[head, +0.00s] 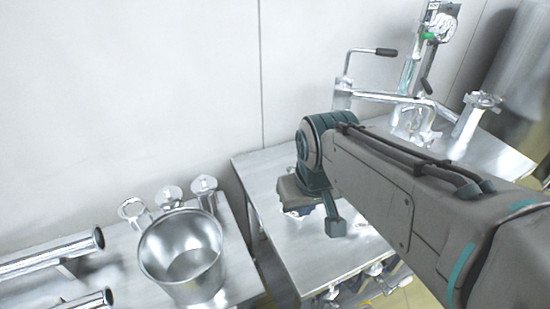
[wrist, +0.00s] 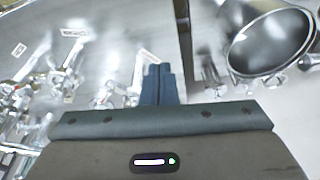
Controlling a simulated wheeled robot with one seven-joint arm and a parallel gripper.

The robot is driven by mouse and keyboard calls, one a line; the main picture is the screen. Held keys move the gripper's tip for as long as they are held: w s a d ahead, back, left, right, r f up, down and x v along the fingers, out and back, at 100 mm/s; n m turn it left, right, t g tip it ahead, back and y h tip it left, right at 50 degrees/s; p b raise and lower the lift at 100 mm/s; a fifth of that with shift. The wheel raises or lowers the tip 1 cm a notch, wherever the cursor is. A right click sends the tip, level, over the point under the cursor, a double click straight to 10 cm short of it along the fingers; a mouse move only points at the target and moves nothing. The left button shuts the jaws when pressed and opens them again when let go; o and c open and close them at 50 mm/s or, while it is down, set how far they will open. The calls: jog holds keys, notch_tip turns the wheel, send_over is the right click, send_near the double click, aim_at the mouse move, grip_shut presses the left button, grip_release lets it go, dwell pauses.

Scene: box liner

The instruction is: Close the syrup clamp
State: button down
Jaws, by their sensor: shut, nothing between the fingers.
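My gripper (head: 335,226) hangs over the right-hand steel table in the head view, pointing down. In the wrist view its two dark fingers (wrist: 158,72) are together with nothing between them. Which fitting is the syrup clamp I cannot tell for sure. Shiny metal fittings (wrist: 62,78) show blurred to the left of the fingers in the wrist view. In the head view a steel lever with a black handle (head: 386,52) rises from pipework behind my arm. My gripper touches none of the fittings that I can make out. My arm hides part of the table.
A steel bucket (head: 182,255) stands on the left table, also seen in the wrist view (wrist: 270,42). Steel tubes (head: 50,255) lie left of it. A gap separates the two tables. The right table (head: 262,175) is bare left of my arm. A wall is behind.

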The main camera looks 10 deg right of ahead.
jog(key=w+a+f+n+g+h+b, duration=0.1)
jog(key=w+a+n+g, duration=0.2)
jog(key=w, duration=0.9)
jog(key=w+a+f+n+g+h+b, duration=0.15)
jog(key=w+n, duration=0.35)
jog(key=w, duration=0.6)
jog(key=s+d+f+p, duration=0.1)
jog(key=s+d+f, duration=0.3)
jog(key=f, duration=0.5)
jog(key=shift+s+d+f, duration=0.15)
jog(key=shift+s+d, duration=0.05)
jog(key=shift+d, duration=0.5)
jog(key=shift+g+y, duration=0.25)
